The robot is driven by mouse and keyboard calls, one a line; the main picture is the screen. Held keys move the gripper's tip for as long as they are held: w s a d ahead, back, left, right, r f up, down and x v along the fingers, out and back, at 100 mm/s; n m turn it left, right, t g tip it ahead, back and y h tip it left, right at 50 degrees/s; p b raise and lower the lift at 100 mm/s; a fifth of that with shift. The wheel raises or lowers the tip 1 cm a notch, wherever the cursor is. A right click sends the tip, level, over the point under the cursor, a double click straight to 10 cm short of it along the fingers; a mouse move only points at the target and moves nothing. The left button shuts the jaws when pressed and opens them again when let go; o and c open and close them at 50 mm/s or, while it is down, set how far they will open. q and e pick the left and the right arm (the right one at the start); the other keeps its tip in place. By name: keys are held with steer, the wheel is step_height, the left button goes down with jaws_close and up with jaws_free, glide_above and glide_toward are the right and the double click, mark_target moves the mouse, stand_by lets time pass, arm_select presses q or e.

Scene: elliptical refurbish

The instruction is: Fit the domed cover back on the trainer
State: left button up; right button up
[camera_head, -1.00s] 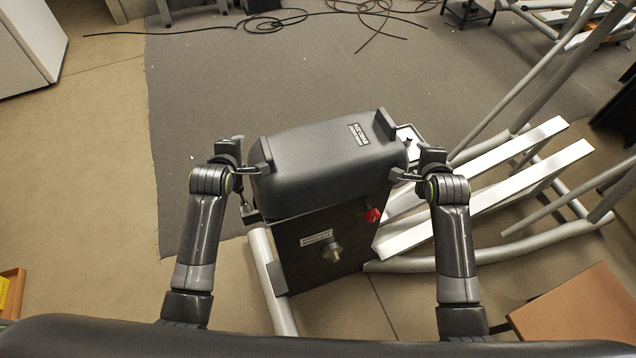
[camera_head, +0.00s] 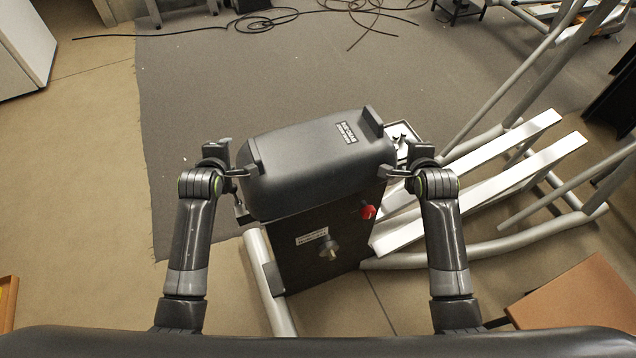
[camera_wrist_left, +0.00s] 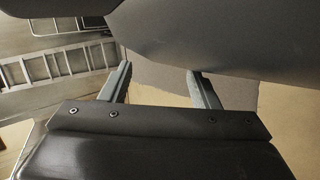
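The domed cover (camera_head: 310,165), a dark grey rounded shell with a white-lettered label and a raised tab at each end, sits over the trainer's black housing (camera_head: 310,265), slightly askew in the picture. Whether it is fully seated cannot be told. My left gripper (camera_head: 243,173) is at the cover's left end; in the left wrist view its fingers (camera_wrist_left: 160,82) are spread, with floor visible between them, and the cover's grey side (camera_wrist_left: 210,35) lies just beyond. My right gripper (camera_head: 392,172) is at the cover's right end; its finger gap is hidden.
The housing carries a red knob (camera_head: 367,211) and a metal shaft (camera_head: 328,252). White pedal rails (camera_head: 490,190) and grey tubes extend right. A small tray (camera_head: 402,140) lies behind the right gripper. A brown box (camera_head: 575,305) stands front right. Carpet at left is clear.

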arm_select(q)
steer(key=shift+a+f+b, duration=0.2)
steer(key=shift+f+b, duration=0.35)
steer(key=shift+a+f+b, duration=0.2)
steer(key=shift+f+b, duration=0.3)
steer(key=shift+f, duration=0.05)
steer(key=o, duration=0.5)
steer(key=shift+a, duration=0.45)
arm_select(e)
steer(key=shift+d+f, duration=0.9)
steer(key=shift+f, duration=0.2)
steer(key=shift+o, duration=0.4)
steer(key=o, duration=0.4)
arm_select(q)
steer(key=shift+s, duration=0.15)
steer(key=v, duration=1.1)
steer(key=shift+s+r, duration=0.2)
steer(key=shift+s, duration=0.1)
arm_select(e)
steer(key=v, duration=1.2)
